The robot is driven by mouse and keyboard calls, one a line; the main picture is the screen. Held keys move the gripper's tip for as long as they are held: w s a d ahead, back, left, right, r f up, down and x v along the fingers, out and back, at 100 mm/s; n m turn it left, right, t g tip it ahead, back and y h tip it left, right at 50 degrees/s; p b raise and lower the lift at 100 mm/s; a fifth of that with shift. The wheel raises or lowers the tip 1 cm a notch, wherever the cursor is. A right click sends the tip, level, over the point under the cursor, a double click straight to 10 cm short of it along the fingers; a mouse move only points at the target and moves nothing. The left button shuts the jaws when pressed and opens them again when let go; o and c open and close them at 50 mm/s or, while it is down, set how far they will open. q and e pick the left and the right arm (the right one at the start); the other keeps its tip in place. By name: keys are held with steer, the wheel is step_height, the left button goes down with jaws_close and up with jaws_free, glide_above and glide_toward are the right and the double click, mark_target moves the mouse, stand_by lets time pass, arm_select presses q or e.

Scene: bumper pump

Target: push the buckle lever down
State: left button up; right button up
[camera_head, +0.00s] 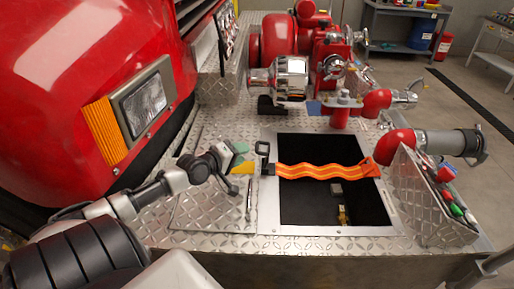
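An orange striped strap (322,171) lies in waves across an open dark compartment (267,217) in the bumper. At its left end, on the compartment's left rim, is a black buckle with its lever (263,149). The lever stands up above the rim. My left gripper (237,170) is just left of the buckle, above the diamond-plate lid, and looks apart from the lever. Its fingers are small and partly merge with green and yellow patches, so their opening is unclear. My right gripper is not in view.
A red and chrome pump (290,76) stands behind the compartment. A hose outlet (440,143) and a plate box (428,205) with coloured caps are at the right. The red truck body (75,60) rises close at the left. The lid (205,205) looks mostly clear.

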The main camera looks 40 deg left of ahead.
mark_target(257, 147)
arm_select(q)
steer(key=b+x, duration=0.1)
steer(key=x, duration=0.6)
steer(key=shift+w+a+f, duration=0.1)
steer(key=shift+w+f, duration=0.1)
steer(key=shift+w, duration=0.15)
jaws_close()
